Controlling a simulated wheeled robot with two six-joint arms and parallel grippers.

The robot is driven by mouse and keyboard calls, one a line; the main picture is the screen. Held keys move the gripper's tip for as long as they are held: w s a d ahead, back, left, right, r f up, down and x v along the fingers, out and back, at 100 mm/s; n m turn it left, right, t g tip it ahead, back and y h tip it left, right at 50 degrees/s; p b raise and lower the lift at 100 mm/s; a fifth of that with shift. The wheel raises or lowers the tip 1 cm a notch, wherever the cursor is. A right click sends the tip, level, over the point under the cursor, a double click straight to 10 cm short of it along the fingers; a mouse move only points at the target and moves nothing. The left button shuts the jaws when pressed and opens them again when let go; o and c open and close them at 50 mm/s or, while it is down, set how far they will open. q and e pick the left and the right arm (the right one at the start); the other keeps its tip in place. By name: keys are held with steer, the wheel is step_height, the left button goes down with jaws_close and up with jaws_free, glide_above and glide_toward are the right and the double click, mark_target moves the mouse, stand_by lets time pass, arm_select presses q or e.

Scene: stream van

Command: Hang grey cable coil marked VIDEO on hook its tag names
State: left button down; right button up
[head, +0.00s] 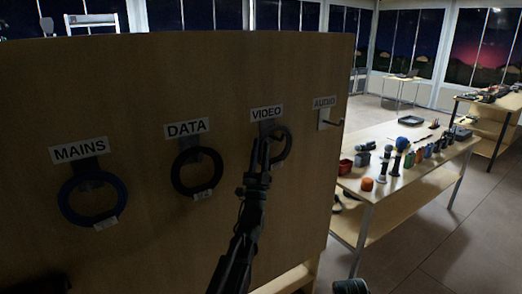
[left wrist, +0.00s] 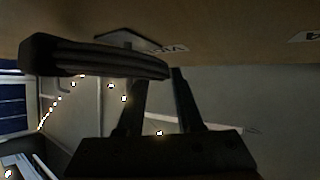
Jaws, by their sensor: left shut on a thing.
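The grey cable coil (head: 286,146) is at the VIDEO place on the wooden board, just below the VIDEO label (head: 267,113). My left gripper (head: 263,152) is shut on the coil's left side in the head view. In the left wrist view the coil (left wrist: 95,57) shows nearly edge-on at the fingertips (left wrist: 160,82), close to the board. The VIDEO hook is mostly hidden behind the gripper and coil, so I cannot tell whether the coil rests on it. The coil's tag is too small to read.
A blue coil (head: 67,205) hangs under MAINS and a black coil (head: 177,178) under DATA. The AUDIO hook (head: 332,122) is bare. A table (head: 385,215) with bottles and small tools stands to the right of the board (head: 150,80). Floor is clear at right.

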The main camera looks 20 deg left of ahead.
arm_select(q)
steer(key=shift+c, duration=2.4)
jaws_free()
steer(key=shift+s+f, duration=0.1)
steer(key=b+v, duration=1.1)
steer(key=v, duration=0.3)
steer(key=s+d, duration=0.4)
steer(key=d, duration=0.2)
steer(key=shift+s+d+p, duration=0.2)
steer(key=shift+s+p, duration=0.05)
steer(key=shift+p, duration=0.05)
